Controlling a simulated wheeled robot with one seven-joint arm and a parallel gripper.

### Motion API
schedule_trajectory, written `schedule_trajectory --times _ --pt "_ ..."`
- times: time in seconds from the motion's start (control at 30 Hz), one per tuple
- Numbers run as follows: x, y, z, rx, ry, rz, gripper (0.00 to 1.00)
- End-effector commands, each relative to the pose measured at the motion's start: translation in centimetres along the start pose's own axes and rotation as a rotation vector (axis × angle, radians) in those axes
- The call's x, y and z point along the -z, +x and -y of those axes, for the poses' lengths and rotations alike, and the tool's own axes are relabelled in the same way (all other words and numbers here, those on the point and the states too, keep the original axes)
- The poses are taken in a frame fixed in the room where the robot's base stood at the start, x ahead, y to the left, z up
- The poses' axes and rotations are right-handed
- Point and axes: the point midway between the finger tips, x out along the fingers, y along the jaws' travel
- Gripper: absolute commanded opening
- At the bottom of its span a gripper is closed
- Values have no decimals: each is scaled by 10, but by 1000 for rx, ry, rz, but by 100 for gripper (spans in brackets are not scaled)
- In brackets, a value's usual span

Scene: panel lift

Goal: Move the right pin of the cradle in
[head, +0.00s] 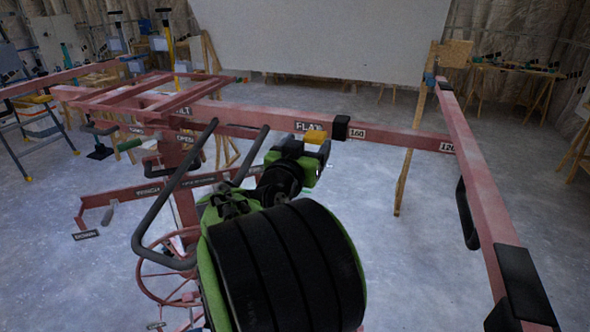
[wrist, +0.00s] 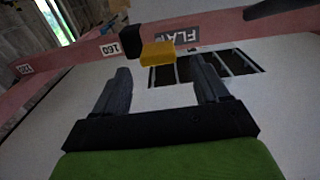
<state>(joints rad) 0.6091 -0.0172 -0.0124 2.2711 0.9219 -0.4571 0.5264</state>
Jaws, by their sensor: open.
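The cradle (head: 410,138) is a frame of faded red beams. On its front beam a yellow block (head: 316,136), which looks like the head of the right pin, sits between the FLAT label and a black collar (head: 341,127). The yellow block shows in the wrist view (wrist: 158,55), just beyond my fingertips, with the black collar (wrist: 131,43) at its upper left. My gripper (wrist: 162,78) is open and empty, its two dark fingers apart and pointing at the beam. In the head view my gripper (head: 318,158) is just below the yellow block. How deep the pin sits is hidden.
A 160 label (head: 357,133) is right of the collar. A red side arm (head: 475,170) with a black handle and black end block (head: 525,285) runs down the right. The lift's mast and handwheel (head: 165,265) stand at left. Open floor lies at right.

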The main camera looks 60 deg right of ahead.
Motion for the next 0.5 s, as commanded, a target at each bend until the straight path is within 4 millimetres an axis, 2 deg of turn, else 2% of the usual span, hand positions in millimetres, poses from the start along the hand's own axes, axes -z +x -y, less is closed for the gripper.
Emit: schedule_trajectory --times 0.03,0.1,0.23,0.33,0.5 --pt "-5 -16 2 9 3 -2 73" --pt "-5 -36 2 9 2 -3 73" --pt "-4 -69 1 7 2 -2 73" --pt "-3 -87 1 5 1 -1 73" --pt "-2 -99 0 -1 1 0 73"
